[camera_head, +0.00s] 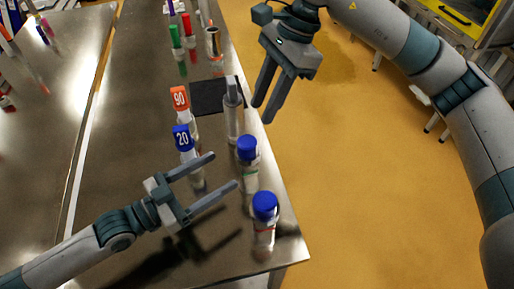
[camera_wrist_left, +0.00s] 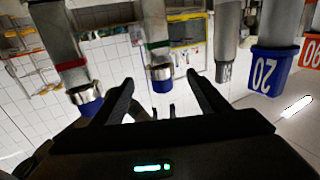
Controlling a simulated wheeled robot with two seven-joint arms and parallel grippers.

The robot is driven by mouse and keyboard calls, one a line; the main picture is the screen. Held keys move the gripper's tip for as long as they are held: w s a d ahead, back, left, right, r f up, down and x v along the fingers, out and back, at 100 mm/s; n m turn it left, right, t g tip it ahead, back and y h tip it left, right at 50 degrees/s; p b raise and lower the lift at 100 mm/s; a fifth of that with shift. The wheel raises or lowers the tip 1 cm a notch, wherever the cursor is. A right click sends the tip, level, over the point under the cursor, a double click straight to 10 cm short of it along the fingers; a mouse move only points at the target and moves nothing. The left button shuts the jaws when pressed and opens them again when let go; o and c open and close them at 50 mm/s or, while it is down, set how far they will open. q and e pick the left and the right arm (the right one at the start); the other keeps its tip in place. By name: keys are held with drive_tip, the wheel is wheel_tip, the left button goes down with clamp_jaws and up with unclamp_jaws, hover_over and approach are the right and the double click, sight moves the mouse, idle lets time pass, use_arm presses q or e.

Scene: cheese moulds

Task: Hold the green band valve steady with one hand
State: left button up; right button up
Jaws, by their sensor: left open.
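The green band valve is a clear upright cylinder with a blue cap (camera_head: 247,148) and a thin green band, standing near the table's right edge. In the left wrist view it appears upside down, its green band (camera_wrist_left: 157,44) above its metal collar and blue cap. My left gripper (camera_head: 225,169) is open and empty, its fingers pointing toward the valve. In the wrist view the valve shows between and beyond the fingertips (camera_wrist_left: 160,77), with no clear contact. My right gripper (camera_head: 263,113) hangs beyond the table's right edge, its fingers apart and nothing between them.
A similar blue-capped valve with a red band (camera_head: 264,228) stands nearer the front corner. A blue "20" piece (camera_head: 183,138), an orange "90" piece (camera_head: 180,98) and a grey cylinder (camera_head: 232,112) stand close by.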

sight(258, 149)
use_arm(q)
drive_tip(key=x, duration=1.2)
drive_tip(key=shift+w+d, duration=0.15)
drive_tip(key=shift+d, duration=0.2)
